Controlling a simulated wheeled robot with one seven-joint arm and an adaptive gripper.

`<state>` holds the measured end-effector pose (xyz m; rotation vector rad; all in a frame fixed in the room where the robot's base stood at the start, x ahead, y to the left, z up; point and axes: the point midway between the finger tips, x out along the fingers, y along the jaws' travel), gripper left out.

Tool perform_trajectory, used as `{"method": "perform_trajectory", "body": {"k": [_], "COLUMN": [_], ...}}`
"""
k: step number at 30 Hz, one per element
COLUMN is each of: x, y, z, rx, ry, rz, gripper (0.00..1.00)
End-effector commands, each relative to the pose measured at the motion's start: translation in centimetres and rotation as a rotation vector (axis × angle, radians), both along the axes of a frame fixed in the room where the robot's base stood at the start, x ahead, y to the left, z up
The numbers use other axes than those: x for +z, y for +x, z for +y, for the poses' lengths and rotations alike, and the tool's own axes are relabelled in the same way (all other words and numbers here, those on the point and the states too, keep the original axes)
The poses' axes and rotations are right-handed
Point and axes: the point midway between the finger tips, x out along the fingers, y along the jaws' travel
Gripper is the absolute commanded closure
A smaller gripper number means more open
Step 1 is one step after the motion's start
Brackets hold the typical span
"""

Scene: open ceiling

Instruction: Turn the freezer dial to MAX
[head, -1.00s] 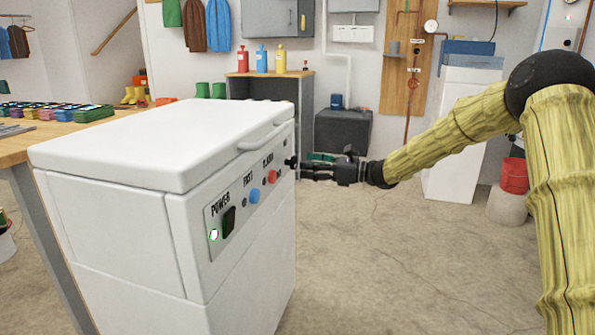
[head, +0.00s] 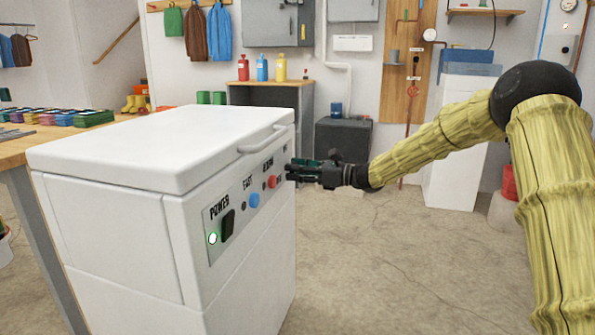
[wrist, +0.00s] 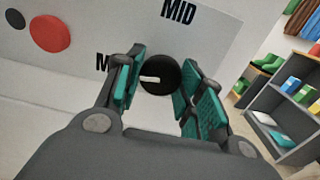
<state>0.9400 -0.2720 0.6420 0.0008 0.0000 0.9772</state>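The white chest freezer (head: 150,245) stands at the left with its lid shut. Its control panel carries a POWER switch (head: 228,223), a blue button (head: 253,200) and a red button (head: 272,182). In the wrist view the black dial (wrist: 160,76) has a pale pointer mark directed left. "MID" is printed above it. A label starting with "M" at lower left is mostly hidden by a finger. My gripper (head: 297,170) is at the panel's far end and hides the dial in the head view. In the wrist view my gripper (wrist: 158,88) is open, teal pads either side of the dial; contact is unclear.
A workbench (head: 22,150) with coloured items stands behind and left of the freezer. A handle (head: 262,140) sticks out from the lid above the panel. The concrete floor (head: 380,270) right of the freezer is clear. In the wrist view, shelves (wrist: 285,110) stand at the right.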

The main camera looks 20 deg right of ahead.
Motion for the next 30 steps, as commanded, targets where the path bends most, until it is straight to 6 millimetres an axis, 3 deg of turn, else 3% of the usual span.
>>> {"method": "perform_trajectory", "body": {"k": [14, 30], "x": [0.43, 0.7], "y": [0.04, -0.01], "z": [-0.03, 0.0], "rx": [-0.001, -0.003], "ry": [0.058, 0.326], "rz": [0.088, 0.485], "gripper": [0.86, 0.86]}}
